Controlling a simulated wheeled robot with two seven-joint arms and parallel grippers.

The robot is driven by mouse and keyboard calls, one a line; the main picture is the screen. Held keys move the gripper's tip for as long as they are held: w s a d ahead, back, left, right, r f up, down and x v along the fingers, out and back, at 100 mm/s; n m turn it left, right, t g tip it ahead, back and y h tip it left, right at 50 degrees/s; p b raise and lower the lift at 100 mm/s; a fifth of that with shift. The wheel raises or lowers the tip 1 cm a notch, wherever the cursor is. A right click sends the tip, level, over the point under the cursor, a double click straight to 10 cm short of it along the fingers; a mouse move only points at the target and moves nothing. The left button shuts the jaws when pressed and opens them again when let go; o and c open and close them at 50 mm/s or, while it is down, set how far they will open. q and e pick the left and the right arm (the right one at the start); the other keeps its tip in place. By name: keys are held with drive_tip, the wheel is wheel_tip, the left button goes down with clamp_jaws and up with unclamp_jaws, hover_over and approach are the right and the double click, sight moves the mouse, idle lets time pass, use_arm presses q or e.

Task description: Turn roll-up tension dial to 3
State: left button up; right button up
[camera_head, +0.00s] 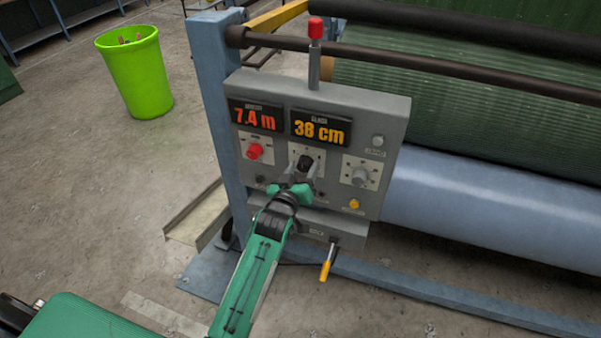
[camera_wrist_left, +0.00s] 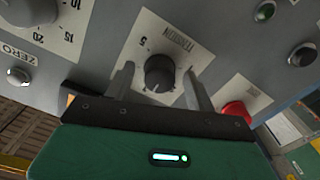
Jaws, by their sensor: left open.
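The tension dial (camera_head: 305,162) is a black round knob on a white plate in the middle of the grey control panel (camera_head: 398,105). In the left wrist view the dial (camera_wrist_left: 159,73) appears upside down, with the word TENSION and a 5 readable on its plate; other numbers are hard to read. A small pale mark shows on the knob's lower edge there. My left gripper (camera_head: 291,188) is open, and in the left wrist view its fingers (camera_wrist_left: 158,84) stand either side of the dial, with gaps showing between them and the knob. My right gripper is not in view.
A red knob (camera_head: 254,151) and a grey dial (camera_head: 360,175) flank the tension dial. A yellow knob (camera_head: 354,203) and a yellow-handled lever (camera_head: 326,267) lie lower. A red-topped lever (camera_head: 315,40) rises above. A green bin (camera_head: 137,72) stands left on open floor.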

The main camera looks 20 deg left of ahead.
use_arm(q)
drive_tip(key=shift+s+f, duration=0.1)
drive_tip(key=shift+s, duration=0.4)
drive_tip(key=s+b, duration=0.3)
drive_tip(key=s, duration=0.9)
drive_tip(key=shift+s+a+b, duration=0.25)
drive_tip(key=shift+s+b, duration=0.1)
drive_tip(key=shift+s, duration=0.05)
